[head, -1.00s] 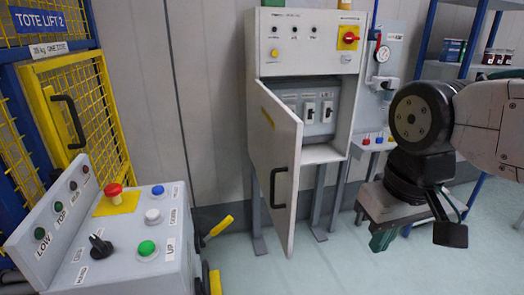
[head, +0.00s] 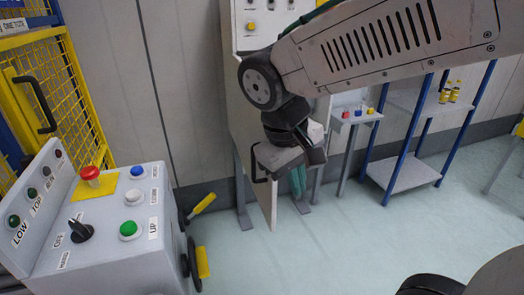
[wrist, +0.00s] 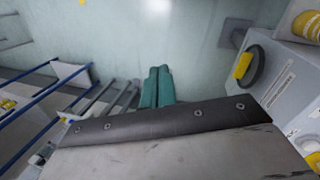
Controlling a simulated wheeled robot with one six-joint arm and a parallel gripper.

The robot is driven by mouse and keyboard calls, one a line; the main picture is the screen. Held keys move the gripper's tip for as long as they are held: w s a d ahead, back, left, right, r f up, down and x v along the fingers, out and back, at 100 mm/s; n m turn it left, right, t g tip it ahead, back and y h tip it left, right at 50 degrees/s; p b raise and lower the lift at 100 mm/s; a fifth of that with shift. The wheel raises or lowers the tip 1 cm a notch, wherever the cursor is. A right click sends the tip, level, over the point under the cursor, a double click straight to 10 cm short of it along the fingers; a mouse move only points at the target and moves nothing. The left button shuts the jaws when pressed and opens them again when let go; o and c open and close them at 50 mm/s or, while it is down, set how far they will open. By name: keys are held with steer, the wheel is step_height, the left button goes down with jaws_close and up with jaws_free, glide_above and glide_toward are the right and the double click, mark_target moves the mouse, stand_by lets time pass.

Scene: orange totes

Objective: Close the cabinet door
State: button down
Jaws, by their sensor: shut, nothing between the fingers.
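The grey cabinet (head: 270,12) stands against the wall in the head view, mostly hidden behind my arm. Its door (head: 267,205) stands out from the cabinet, open; the left strip and lower corner show. Its dark handle (head: 255,166) shows just left of my wrist. My gripper (head: 298,180) points down to the right of the door's visible lower part; whether it touches the door cannot be told. Its teal fingers lie together, shut and empty, also in the wrist view (wrist: 157,87).
A control console (head: 110,245) with buttons stands at the lower left, with yellow-handled parts on its right side. A yellow mesh gate (head: 65,100) is behind it. A small table (head: 355,115) and blue-framed shelves (head: 405,170) stand right of the cabinet. The floor in front is clear.

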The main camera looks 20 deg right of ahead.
steer(key=w+a+r+m+t+h, duration=0.15)
steer(key=w+a, duration=0.25)
steer(key=w, duration=0.4)
steer(key=w+a+r+m+t+h, duration=0.1)
steer(key=w+a+m+t+h, duration=0.15)
steer(key=w+a, duration=0.4)
steer(key=w+d+f, duration=0.4)
steer(key=d+f, duration=0.4)
steer(key=d, duration=0.2)
steer(key=shift+w+d+m+y, duration=0.3)
steer(key=shift+w+d+y, duration=0.05)
steer(key=shift+y, duration=0.05)
